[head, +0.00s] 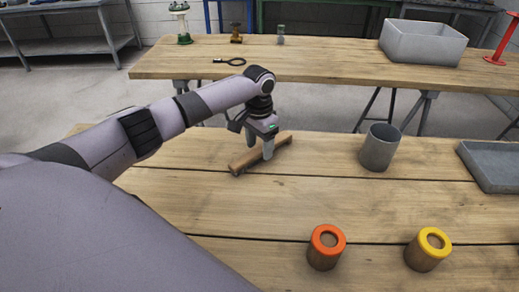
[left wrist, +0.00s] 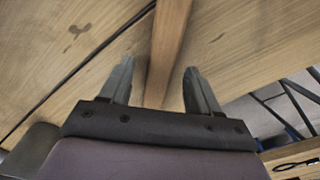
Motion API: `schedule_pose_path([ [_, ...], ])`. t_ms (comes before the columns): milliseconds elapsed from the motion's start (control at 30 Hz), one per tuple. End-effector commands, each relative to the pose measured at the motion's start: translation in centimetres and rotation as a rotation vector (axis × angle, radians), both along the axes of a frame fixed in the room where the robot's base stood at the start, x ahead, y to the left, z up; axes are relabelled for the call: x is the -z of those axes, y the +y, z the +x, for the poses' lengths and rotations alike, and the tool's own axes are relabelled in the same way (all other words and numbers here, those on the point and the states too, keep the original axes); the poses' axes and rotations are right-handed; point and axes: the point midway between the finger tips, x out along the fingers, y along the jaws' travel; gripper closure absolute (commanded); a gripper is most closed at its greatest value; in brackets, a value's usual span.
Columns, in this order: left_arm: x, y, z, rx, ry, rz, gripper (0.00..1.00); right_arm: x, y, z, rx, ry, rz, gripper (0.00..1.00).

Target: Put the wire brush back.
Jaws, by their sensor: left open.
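A long brown wooden piece (head: 243,164), which looks like the wire brush, lies slantwise on the near wooden table. No bristles can be made out on it. My left gripper (head: 259,153) is open and points down over it, with its fingers on either side. In the left wrist view the brown wood (left wrist: 166,45) runs between the two open fingers (left wrist: 159,68). Whether the fingers touch it cannot be told. My right gripper is not in view.
A grey cup (head: 379,148) stands to the right, beside a grey tray (head: 490,165). Orange-topped (head: 325,248) and yellow-topped (head: 428,250) cylinders stand at the front. The far table (head: 330,62) holds a grey bin (head: 423,42), a black ringed tool (head: 229,61) and small fittings. The table's middle is clear.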

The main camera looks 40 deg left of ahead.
Motion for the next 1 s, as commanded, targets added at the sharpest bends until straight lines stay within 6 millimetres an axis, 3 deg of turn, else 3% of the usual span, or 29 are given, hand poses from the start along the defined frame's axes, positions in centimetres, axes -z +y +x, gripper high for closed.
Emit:
schedule_pose_path([
  [200, -5.0, 0.0, 0.1, 0.0, -0.005, -0.001, 0.38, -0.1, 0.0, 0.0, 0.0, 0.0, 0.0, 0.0],
  [433, -8.8, 0.0, 0.0, 0.0, -0.003, -0.001, 0.38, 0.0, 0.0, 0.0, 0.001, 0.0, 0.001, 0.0],
  [600, -10.0, 0.1, 0.0, 0.0, -0.002, 0.0, 0.38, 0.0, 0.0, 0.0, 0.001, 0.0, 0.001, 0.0],
  [1000, -10.1, 0.0, 0.0, 0.0, -0.001, 0.0, 0.38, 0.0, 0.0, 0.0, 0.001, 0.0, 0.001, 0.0],
])
